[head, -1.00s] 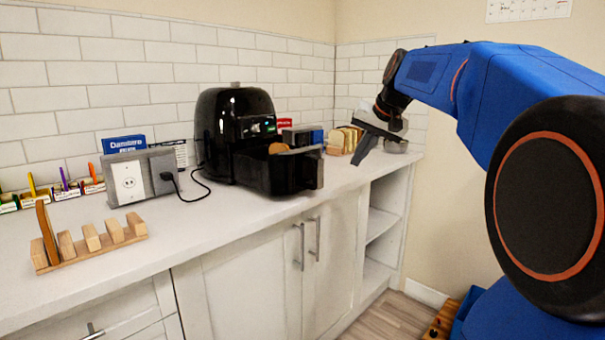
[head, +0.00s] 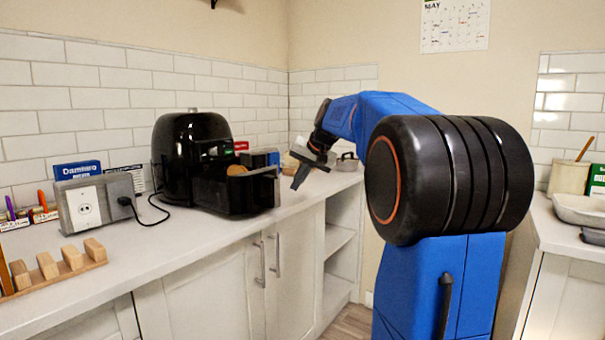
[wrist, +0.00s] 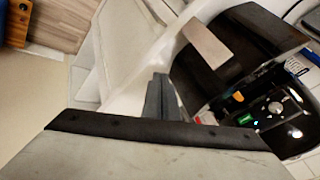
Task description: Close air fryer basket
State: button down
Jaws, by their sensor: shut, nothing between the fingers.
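The black air fryer (head: 188,150) stands on the left counter against the tiled wall. Its basket (head: 228,196) is pulled out toward the counter's front, and a round brown item (head: 237,170) shows inside it. In the wrist view the air fryer's control panel (wrist: 277,110) shows at the right and the basket with its grey handle (wrist: 206,45) at the upper middle. My gripper (head: 298,178) is to the right of the basket, near the counter's front edge and apart from it. In the wrist view the fingers (wrist: 161,92) are together and empty.
A grey outlet box (head: 95,205) with a plugged cord stands left of the fryer. A wooden rack (head: 65,265) sits nearer on the counter. A metal pot (head: 347,162) stands right of my gripper. Open shelves (head: 340,240) lie below.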

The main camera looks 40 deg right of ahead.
jog(key=shift+w+a+f, duration=0.15)
jog(key=shift+w+a, duration=0.55)
jog(key=shift+w, duration=0.1)
jog(key=shift+w+a+f, duration=0.15)
jog(key=shift+w+a, duration=0.55)
jog(key=shift+w, duration=0.1)
jog(key=shift+w, duration=0.1)
jog(key=w+a, duration=0.2)
jog(key=w, duration=0.4)
jog(key=w+a, duration=0.2)
jog(key=w, duration=0.4)
jog(key=w+a, duration=0.3)
jog(key=w, duration=0.4)
jog(key=shift+w+a, duration=0.25)
jog(key=shift+w, duration=0.5)
jog(key=shift+r, duration=0.1)
